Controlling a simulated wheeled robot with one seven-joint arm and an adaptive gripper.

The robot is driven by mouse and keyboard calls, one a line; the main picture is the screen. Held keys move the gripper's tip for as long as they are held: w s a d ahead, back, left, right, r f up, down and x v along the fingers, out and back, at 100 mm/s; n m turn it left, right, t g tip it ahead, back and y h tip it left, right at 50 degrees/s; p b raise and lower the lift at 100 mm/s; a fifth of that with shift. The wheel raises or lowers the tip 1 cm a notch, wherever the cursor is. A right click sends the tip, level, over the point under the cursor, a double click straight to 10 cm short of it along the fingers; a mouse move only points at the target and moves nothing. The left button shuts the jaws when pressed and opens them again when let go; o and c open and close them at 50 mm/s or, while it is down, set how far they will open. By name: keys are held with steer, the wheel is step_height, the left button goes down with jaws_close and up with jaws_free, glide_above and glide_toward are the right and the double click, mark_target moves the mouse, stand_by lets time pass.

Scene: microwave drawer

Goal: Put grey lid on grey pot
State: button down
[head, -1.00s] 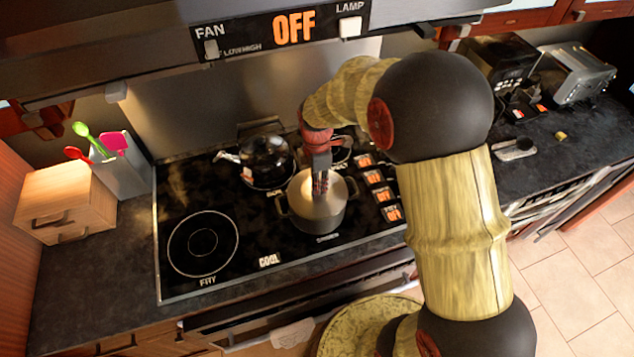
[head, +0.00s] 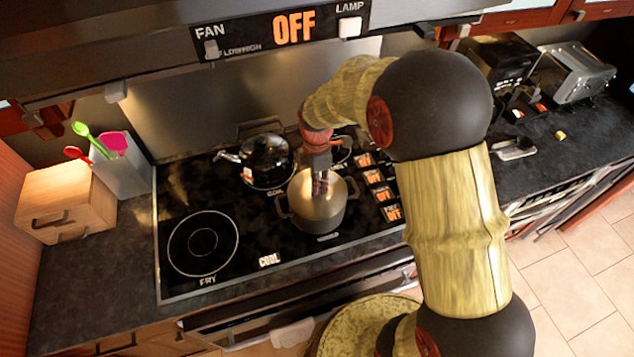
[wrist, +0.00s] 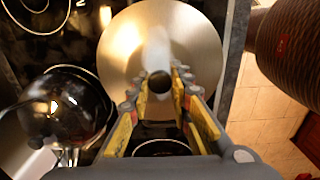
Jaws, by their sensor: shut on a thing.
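The grey pot (head: 323,217) stands on the right part of the cooktop, with its side handles showing. The round grey lid (head: 304,203) is at the pot's top, directly under my gripper (head: 320,187). It also fills the upper middle of the wrist view (wrist: 120,42) as a shiny disc. My gripper, seen in the wrist view (wrist: 158,85), points down with its yellow-padded fingers shut on the lid's dark-tipped knob. The lid hides the inside of the pot. I cannot tell whether the lid rests fully on the rim or hovers just above it.
A black kettle (head: 267,157) stands just behind and left of the pot. The front-left burner (head: 203,243) is empty. A wooden box (head: 65,198) and a utensil holder (head: 123,175) are at the left. The range hood (head: 150,50) overhangs the back.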

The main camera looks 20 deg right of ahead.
steer(key=shift+f, duration=0.4)
stand_by(1.0)
steer(key=c, duration=1.5)
jaws_free()
steer(key=shift+c, duration=0.2)
steer(key=shift+o, duration=1.1)
steer(key=shift+o, duration=1.3)
steer(key=shift+r+p, duration=2.1)
steer(key=shift+r, duration=1.45)
